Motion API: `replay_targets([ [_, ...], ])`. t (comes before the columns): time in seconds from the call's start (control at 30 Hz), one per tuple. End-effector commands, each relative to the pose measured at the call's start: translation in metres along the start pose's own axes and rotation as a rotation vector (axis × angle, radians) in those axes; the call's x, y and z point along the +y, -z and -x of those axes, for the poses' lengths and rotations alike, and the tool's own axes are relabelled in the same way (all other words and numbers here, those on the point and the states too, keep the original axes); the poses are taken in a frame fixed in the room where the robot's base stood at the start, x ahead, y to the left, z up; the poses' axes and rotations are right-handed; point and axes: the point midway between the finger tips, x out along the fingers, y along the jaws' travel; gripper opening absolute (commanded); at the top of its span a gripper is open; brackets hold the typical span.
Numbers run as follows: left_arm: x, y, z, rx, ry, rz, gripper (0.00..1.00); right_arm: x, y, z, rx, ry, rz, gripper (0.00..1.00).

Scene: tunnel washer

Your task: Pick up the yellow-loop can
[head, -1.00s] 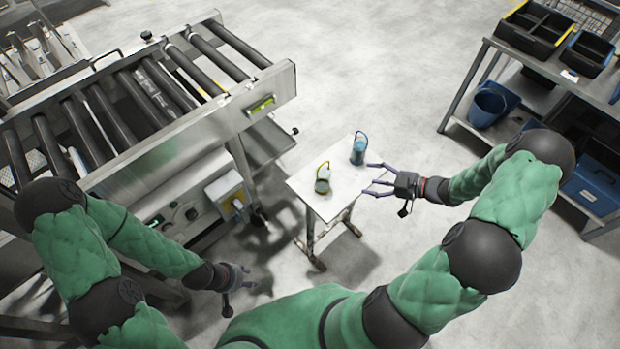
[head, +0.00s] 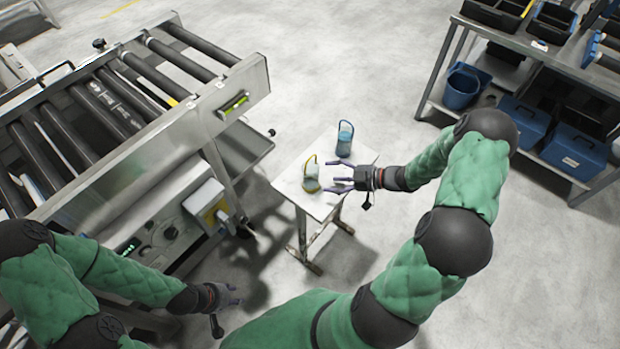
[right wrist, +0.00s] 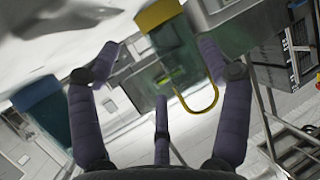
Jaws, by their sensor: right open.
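The yellow-loop can (head: 311,184) stands upright near the left part of the small white table. In the right wrist view it (right wrist: 178,42) shows tilted beyond the finger gap, its yellow loop hanging to the right. My right gripper (head: 338,177) is open and empty, just right of this can, fingers pointing at it. It also shows in the right wrist view (right wrist: 157,56). A second can (head: 345,144) with a blue loop stands farther back on the table; it shows at left in the right wrist view (right wrist: 42,108). My left gripper (head: 232,297) hangs low at left, its finger opening unclear.
The white table (head: 322,207) is small, with a bare front part. A roller conveyor (head: 190,125) stands to its left. A shelf rack (head: 510,65) with dark trays, a blue bucket (head: 461,90) and blue boxes stands at right. Open floor lies between them.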

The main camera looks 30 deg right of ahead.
Motion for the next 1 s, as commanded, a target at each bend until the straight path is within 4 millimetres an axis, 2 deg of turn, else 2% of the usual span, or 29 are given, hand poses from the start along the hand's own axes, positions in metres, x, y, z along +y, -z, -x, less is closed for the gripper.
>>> replay_targets([
  [0.17, -0.002, 0.000, -0.006, 0.000, 0.000, 0.000, 0.40, 0.000, 0.000, -0.011, 0.001, 0.000, 0.001, 0.78],
  [0.5, -0.010, 0.001, -0.027, 0.000, 0.000, 0.000, 0.40, -0.002, 0.003, -0.053, 0.000, 0.001, 0.001, 0.78],
  [0.8, -0.010, 0.001, -0.027, 0.000, 0.000, 0.000, 0.40, -0.002, 0.004, -0.056, 0.000, 0.000, -0.002, 0.78],
  [0.83, -0.010, 0.001, -0.027, 0.000, 0.000, 0.000, 0.40, -0.002, 0.004, -0.056, 0.000, 0.000, -0.002, 0.73],
  [0.9, -0.010, 0.001, -0.027, 0.000, 0.000, 0.000, 0.40, -0.002, 0.004, -0.056, 0.000, 0.000, -0.002, 0.53],
  [0.97, -0.010, 0.001, -0.027, 0.000, 0.000, 0.000, 0.40, -0.002, 0.004, -0.056, 0.000, 0.000, -0.002, 0.38],
  [1.0, -0.010, 0.001, -0.027, 0.000, 0.000, 0.000, 0.40, -0.002, 0.004, -0.056, 0.000, -0.001, -0.002, 0.38],
])
